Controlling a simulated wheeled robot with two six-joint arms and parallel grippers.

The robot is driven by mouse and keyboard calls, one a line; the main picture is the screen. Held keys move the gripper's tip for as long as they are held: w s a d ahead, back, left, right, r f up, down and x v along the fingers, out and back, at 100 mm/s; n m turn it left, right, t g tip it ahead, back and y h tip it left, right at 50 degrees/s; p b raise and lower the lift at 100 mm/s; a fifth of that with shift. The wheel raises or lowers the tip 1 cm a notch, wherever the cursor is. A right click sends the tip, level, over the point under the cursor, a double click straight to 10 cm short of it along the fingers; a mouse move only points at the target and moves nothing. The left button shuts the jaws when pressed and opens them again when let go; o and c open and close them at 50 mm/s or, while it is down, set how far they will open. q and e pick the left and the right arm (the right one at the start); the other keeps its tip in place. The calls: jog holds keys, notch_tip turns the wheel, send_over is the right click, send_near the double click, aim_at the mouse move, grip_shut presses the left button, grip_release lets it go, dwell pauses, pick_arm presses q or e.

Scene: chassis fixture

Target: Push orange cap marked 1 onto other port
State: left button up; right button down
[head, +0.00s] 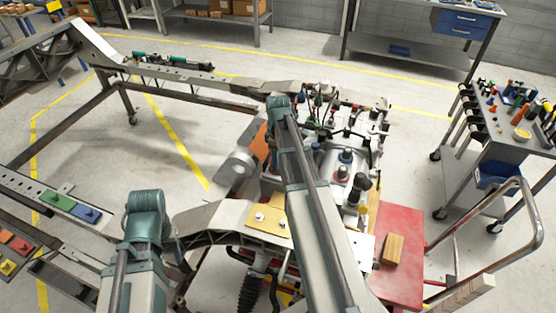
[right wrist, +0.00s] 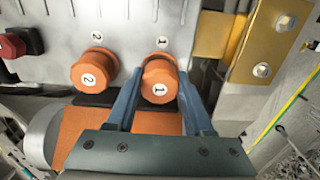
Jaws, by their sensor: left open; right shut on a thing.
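In the right wrist view, the orange cap marked 1 (right wrist: 160,82) sits between the two blue fingers of my right gripper (right wrist: 158,88), which is shut on it. The cap is in front of the grey panel, under a label 1; I cannot tell how far it is pressed on. An orange cap marked 2 (right wrist: 90,73) is to its left, under a label 2, outside the fingers. In the head view, my right arm reaches over the chassis and hides its gripper and the caps. My left arm shows at lower left, but its fingers are hidden.
A red knob (right wrist: 18,42) is left of cap 2. A yellow bracket with a plate (right wrist: 265,45) stands close right of the right gripper. In the head view, a wooden block (head: 392,248) lies on a red board (head: 402,220). A tool cart (head: 505,140) stands at right.

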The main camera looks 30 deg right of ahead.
jog(key=shift+f+b, duration=0.55)
jog(key=shift+c, duration=1)
grip_release()
jog(key=shift+r, duration=0.1)
notch_tip(320, 180, up, 6)
jog(key=p, duration=0.6)
